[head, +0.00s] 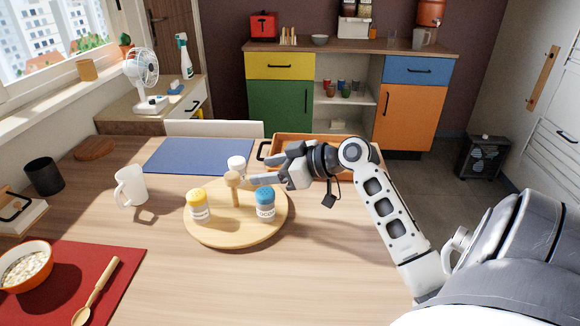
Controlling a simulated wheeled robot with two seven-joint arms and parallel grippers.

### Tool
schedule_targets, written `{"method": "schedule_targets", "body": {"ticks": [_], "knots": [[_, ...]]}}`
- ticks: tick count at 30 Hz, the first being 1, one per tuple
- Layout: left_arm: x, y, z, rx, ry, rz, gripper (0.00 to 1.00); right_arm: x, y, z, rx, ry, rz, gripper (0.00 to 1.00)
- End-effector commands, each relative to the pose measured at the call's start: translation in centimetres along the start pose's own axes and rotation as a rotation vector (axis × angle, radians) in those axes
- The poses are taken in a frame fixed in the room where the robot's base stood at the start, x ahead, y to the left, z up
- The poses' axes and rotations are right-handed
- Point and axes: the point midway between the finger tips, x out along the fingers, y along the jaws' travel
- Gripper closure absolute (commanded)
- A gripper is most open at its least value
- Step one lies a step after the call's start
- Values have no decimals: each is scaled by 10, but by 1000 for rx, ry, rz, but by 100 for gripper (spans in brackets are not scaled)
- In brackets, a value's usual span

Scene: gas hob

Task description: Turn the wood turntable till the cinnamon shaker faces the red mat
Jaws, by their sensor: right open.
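The round wood turntable (237,236) lies on the table with a wooden knob on a post (235,188) at its middle. A yellow-lidded shaker (199,207) stands on its left front, a blue-lidded shaker (265,205) with a label like "COCO" on its right, and a white-lidded shaker (236,164) at the back, partly hidden. I cannot read which is the cinnamon shaker. The red mat (121,270) lies at the front left. My right gripper (259,170) is open and empty, its fingers just right of the knob. My left gripper is out of view.
A bowl of oats (25,266) and a wooden spoon (95,292) lie on the red mat. A white mug (132,186) stands left of the turntable. A blue mat (198,155) and a wooden tray (285,141) lie behind. The table's front middle is clear.

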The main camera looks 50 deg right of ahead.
Motion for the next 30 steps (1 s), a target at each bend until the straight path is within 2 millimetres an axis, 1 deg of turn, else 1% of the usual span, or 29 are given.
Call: {"method": "schedule_targets", "body": {"ticks": [1,3,6,10,15,30], "knots": [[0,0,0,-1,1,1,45,-11,0,2,-3,-4,2,44],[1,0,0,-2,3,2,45,-25,0,1,-2,-3,1,44],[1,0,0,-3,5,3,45,-40,0,1,-1,-2,0,44],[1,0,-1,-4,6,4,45,-51,0,0,0,-1,-1,44],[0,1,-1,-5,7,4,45,-56,0,0,0,0,0,44],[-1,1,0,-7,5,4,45,-55,0,0,0,0,0,44]]}}
